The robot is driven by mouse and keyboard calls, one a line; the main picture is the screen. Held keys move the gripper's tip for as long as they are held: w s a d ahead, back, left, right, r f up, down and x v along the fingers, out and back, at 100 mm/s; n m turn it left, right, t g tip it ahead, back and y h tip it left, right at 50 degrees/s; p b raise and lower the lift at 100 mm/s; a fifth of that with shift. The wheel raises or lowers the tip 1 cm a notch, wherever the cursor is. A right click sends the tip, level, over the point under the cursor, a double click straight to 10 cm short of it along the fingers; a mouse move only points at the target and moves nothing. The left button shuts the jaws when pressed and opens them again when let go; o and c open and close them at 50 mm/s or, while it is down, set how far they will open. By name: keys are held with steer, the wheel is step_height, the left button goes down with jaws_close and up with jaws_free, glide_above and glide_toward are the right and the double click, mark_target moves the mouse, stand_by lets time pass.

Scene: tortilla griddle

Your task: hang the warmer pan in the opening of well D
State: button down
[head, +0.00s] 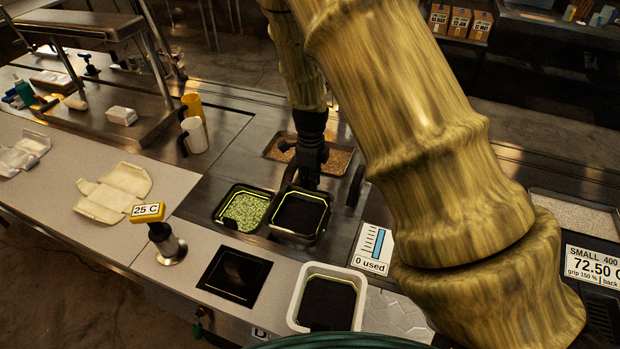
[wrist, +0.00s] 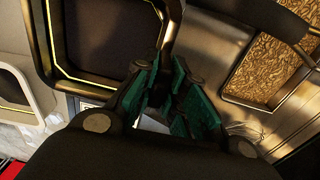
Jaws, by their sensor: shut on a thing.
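The warmer pan (head: 300,212), dark inside with a yellow line around its rim, is in the middle of the head view. Its metal outer side shows at the front, and it appears raised off the counter. My gripper (head: 310,165) is at its back edge. In the wrist view the pan (wrist: 105,40) fills the upper left, with its rim beside the green finger pads of my gripper (wrist: 172,100). The fingers are shut on the pan's rim. A letter D (head: 258,332) shows at the counter front, partly cut off. I cannot tell which opening is well D.
A pan with green contents (head: 243,209) sits left of the held pan. In front are a dark square (head: 235,275) and a white tub (head: 297,312) with a dark inside. A 25 C post (head: 148,212) stands left. A brown-filled tray (head: 275,150) lies behind.

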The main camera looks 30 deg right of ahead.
mark_target(310, 195)
steer(key=shift+f+b, duration=1.5)
steer(key=shift+f, duration=2.2)
stand_by(0.4)
steer(key=c, duration=1.4)
jaws_free()
step_height(310, 195, up, 12)
steer(key=shift+d, duration=0.1)
